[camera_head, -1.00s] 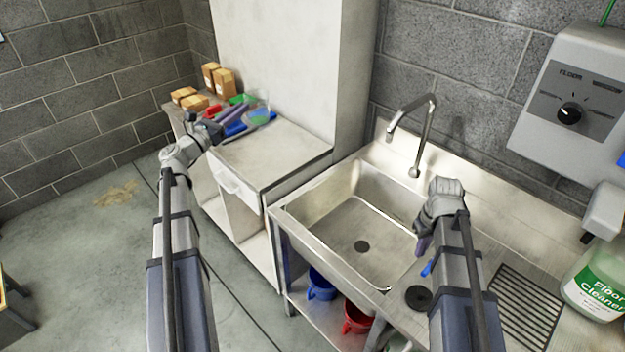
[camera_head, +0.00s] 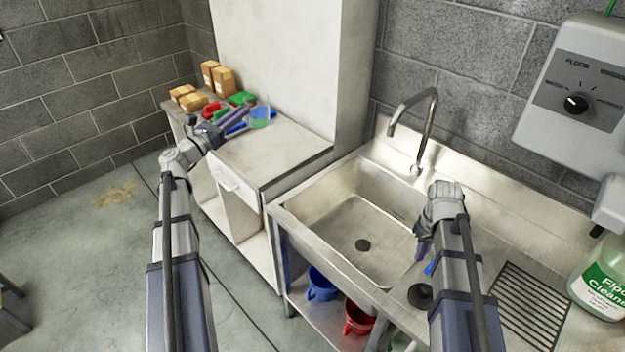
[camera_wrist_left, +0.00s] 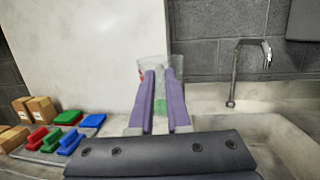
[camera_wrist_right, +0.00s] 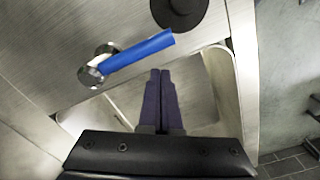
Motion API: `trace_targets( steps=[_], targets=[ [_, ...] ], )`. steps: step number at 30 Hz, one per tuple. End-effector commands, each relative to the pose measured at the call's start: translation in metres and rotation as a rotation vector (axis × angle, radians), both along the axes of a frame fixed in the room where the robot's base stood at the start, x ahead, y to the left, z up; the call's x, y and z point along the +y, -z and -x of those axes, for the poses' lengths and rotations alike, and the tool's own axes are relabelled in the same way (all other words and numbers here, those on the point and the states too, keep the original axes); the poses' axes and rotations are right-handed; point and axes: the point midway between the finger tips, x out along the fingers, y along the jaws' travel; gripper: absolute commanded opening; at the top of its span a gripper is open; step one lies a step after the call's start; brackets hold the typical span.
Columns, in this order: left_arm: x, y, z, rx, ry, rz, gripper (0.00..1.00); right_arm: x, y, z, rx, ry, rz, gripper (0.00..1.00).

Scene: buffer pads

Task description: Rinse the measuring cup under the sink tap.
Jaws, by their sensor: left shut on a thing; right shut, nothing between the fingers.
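My right gripper (camera_head: 422,252) is shut and empty over the basin's right side. A blue lever (camera_wrist_right: 140,52) lies just beyond its fingers in the right wrist view.
Cardboard boxes (camera_head: 222,82) and red, green and blue pads (camera_wrist_left: 70,142) stand on the counter (camera_head: 290,150). A floor cleaner bottle (camera_head: 603,280) and wall dispenser (camera_head: 575,95) are at the right. A black disc (camera_head: 420,296) lies beside the basin. Buckets (camera_head: 322,285) are below.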

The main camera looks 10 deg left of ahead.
Motion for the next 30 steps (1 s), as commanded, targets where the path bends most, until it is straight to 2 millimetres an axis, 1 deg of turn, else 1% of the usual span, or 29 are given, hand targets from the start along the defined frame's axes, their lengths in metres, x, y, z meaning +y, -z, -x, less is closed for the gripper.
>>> trace_targets(
  steps=[8, 18, 30],
  targets=[
    [0.000, -0.001, 0.000, 0.000, 0.000, 0.000, 0.00, -0.001, -0.001, 0.001, 0.000, 0.000, 0.000, 0.00],
    [0.000, -0.001, 0.000, 0.000, 0.000, 0.000, 0.00, -0.012, -0.001, 0.018, 0.000, 0.001, 0.000, 0.00],
    [0.000, -0.001, 0.000, 0.000, 0.000, 0.000, 0.00, -0.015, -0.001, 0.020, 0.000, 0.001, 0.000, 0.00]
  ],
)
